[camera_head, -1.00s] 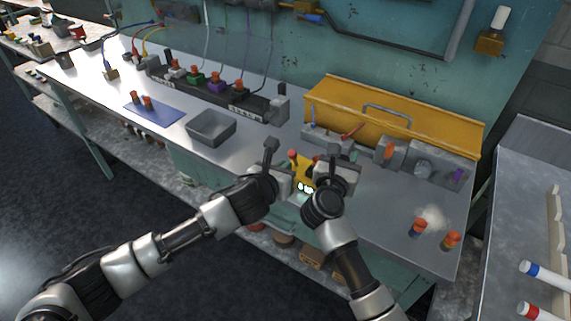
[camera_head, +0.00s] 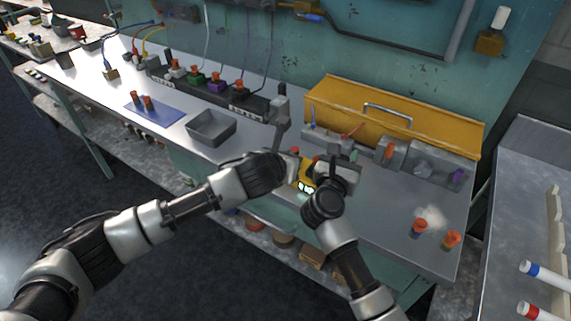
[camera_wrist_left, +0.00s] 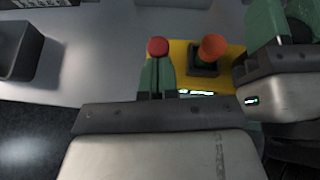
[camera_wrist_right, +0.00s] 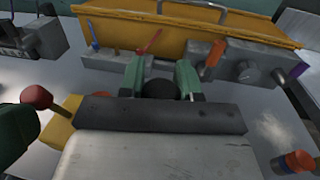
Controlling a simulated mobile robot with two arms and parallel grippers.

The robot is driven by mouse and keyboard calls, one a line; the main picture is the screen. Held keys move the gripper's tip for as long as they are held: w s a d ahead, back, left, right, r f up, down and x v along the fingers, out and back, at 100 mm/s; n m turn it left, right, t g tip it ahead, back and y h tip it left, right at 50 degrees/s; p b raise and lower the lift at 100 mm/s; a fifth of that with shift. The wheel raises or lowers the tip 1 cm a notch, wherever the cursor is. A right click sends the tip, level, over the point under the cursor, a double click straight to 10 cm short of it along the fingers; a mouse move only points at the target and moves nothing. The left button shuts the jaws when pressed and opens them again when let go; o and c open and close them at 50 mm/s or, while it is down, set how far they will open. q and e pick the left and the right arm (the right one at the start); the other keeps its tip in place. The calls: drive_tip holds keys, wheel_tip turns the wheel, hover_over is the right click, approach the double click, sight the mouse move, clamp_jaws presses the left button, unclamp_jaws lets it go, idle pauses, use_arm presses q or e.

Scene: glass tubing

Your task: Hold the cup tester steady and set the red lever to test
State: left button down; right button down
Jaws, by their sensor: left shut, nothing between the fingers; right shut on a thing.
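The cup tester (camera_head: 306,173) is a yellow box with a lit display on the bench's front edge, between my grippers. In the left wrist view its yellow top (camera_wrist_left: 180,52) carries an orange piece (camera_wrist_left: 212,46) in a dark socket. The red lever's round knob (camera_wrist_left: 158,46) shows just beyond the tips of my left gripper (camera_wrist_left: 156,65), which is shut and empty; contact is unclear. The knob also shows in the right wrist view (camera_wrist_right: 36,97). My right gripper (camera_wrist_right: 160,75) is shut around a dark round part at the tester's right side; that part is mostly hidden.
A yellow toolbox (camera_head: 395,118) stands behind, with grey fixtures (camera_head: 420,165) before it. A grey tray (camera_head: 210,128) and a blue mat (camera_head: 154,109) lie to the left. Bench between tray and tester is mostly clear.

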use_arm(q)
drive_tip(key=shift+w+d+r+g+y, duration=0.45)
drive_tip(key=shift+w+r+g+y, duration=0.2)
drive_tip(key=shift+g, duration=0.35)
drive_tip(key=shift+w+d, duration=0.25)
drive_tip(key=shift+w, duration=0.05)
drive_tip(key=shift+r, duration=0.8)
drive_tip(key=shift+s, duration=0.1)
drive_tip(key=w+d+r+v, duration=0.1)
drive_tip(key=v, duration=1.2)
drive_tip(key=shift+r, duration=0.3)
